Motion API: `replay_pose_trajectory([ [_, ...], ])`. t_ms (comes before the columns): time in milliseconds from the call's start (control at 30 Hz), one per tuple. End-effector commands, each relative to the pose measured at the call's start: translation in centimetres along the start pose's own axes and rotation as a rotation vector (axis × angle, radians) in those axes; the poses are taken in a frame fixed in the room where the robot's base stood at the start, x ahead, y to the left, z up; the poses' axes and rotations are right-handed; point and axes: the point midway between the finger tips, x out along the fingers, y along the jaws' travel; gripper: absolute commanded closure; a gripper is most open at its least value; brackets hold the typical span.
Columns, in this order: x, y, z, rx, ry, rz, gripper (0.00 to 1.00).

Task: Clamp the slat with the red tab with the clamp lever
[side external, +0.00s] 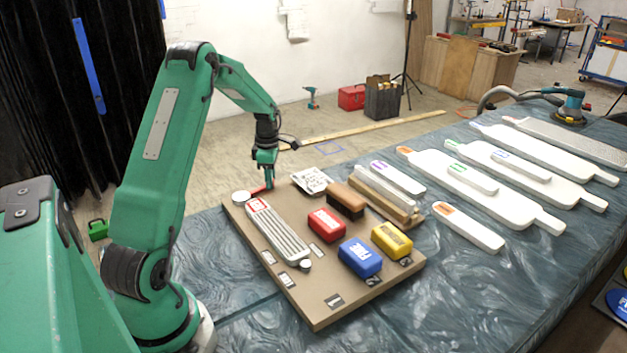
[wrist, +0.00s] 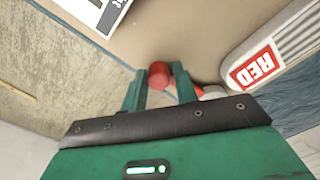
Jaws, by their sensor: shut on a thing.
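The slat with the red tab (side external: 280,232) is a white ribbed piece lying on the brown board, its red label at the far left end. In the wrist view its rounded end with the word RED (wrist: 290,45) is at the right. The clamp lever (side external: 259,189) has a red handle beside a white round clamp head (side external: 241,197) near the slat's labelled end. My gripper (side external: 268,186) is shut on the red handle. In the wrist view the handle's red tip (wrist: 159,75) is between my two green fingers. Whether the clamp head presses on the slat cannot be told.
Several white slats lie on the table to the right.

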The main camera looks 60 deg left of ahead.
Motion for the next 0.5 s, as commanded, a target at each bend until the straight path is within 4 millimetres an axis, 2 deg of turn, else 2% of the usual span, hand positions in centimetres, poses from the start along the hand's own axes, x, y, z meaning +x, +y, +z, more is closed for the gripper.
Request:
replay_pose_trajectory([
  [267,-0.1,1.1,-1.5,-0.167,-0.001,0.004,1.00],
  [500,-0.1,1.9,-3.2,-0.381,-0.002,0.004,1.00],
])
